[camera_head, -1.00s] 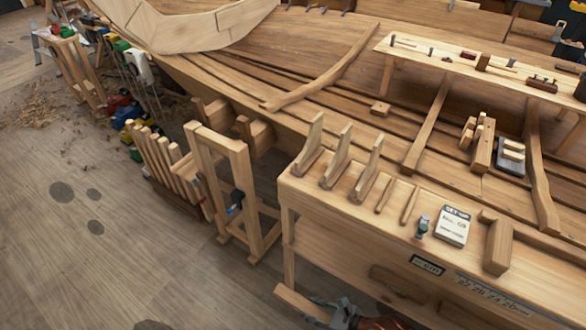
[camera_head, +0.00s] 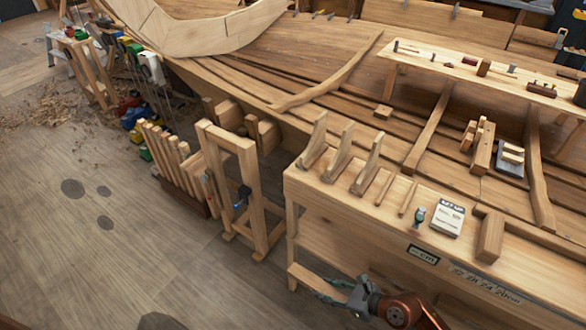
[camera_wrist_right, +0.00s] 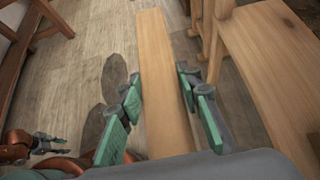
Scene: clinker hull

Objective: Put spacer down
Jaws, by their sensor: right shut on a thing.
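My right gripper (camera_head: 335,287) is low in front of the bench, at the bottom of the head view. In the right wrist view, its green-padded fingers (camera_wrist_right: 163,98) lie on both sides of a long pale wooden board, the spacer (camera_wrist_right: 163,55), and hold it. The spacer's end also shows in the head view (camera_head: 308,280), below the bench top and near its left leg. Its far part lies over the floor in the wrist view. My left gripper (camera_wrist_right: 50,143) shows small at the lower left of the wrist view, its fingers apart and empty.
The workbench (camera_head: 345,208) carries upright wooden brackets, sticks, a small clamp, a printed card (camera_head: 448,219) and a wooden block (camera_head: 490,237). A wooden frame (camera_head: 235,160) stands left of it beside a rack of boards (camera_head: 165,155).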

